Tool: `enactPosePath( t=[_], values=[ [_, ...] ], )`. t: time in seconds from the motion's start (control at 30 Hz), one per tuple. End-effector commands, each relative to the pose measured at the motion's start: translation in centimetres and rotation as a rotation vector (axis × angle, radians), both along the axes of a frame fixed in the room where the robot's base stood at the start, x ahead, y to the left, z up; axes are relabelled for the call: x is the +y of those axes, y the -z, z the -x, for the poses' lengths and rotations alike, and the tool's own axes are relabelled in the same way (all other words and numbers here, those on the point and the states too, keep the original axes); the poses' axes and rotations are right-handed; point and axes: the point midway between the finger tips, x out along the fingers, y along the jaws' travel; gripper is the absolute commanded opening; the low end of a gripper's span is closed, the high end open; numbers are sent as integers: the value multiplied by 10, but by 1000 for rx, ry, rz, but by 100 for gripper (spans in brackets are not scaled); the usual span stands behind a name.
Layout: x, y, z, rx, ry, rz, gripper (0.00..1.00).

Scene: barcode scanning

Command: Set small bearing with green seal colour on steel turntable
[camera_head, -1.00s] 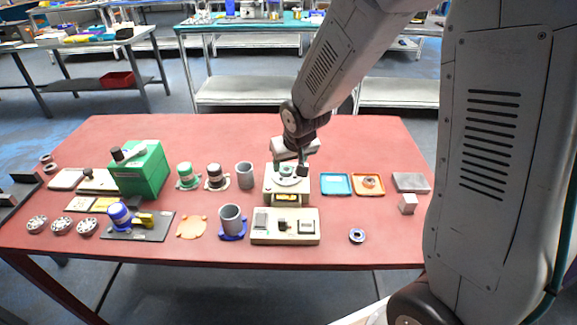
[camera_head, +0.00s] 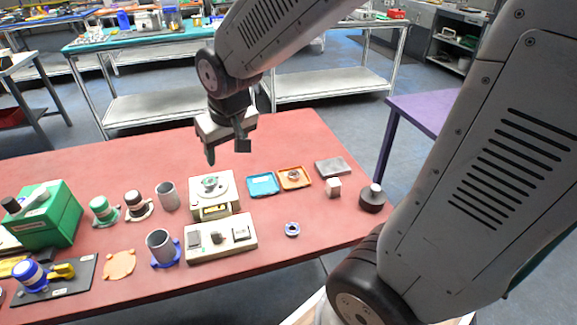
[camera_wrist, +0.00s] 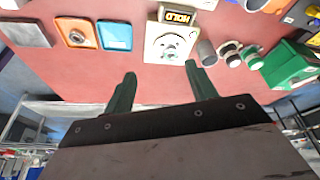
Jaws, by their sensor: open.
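The steel turntable (camera_head: 216,190) is a round plate on a cream housing near the middle of the red table. A small ring with a greenish tint, seemingly the green-seal bearing (camera_head: 209,181), sits on it. In the wrist view the turntable (camera_wrist: 161,55) shows beyond my fingers, with the small ring (camera_wrist: 170,48) near its centre; its seal colour is hard to tell there. My gripper (camera_head: 227,150) is open and empty, raised above and behind the turntable. The wrist view shows its two fingers (camera_wrist: 160,72) spread with nothing between them.
A blue tray (camera_head: 263,192) and an orange tray (camera_head: 307,184) holding a bearing stand right of the turntable. A blue-purple bearing (camera_head: 292,229) lies in front of them. A cream button panel (camera_head: 222,250) is in front of the turntable; grey cups (camera_head: 168,198) stand left.

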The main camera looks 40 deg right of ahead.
Motion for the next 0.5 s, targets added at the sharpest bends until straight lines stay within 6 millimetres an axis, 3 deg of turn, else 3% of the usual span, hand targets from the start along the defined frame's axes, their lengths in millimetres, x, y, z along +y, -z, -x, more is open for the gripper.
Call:
enactPosePath(
  t=[0.1,0.3,0.5],
  values=[
    [-9,-28,52,48,7,4,57],
    [-17,-53,138,147,7,0,57],
    [-19,-62,193,215,-1,-8,57]
  ],
)
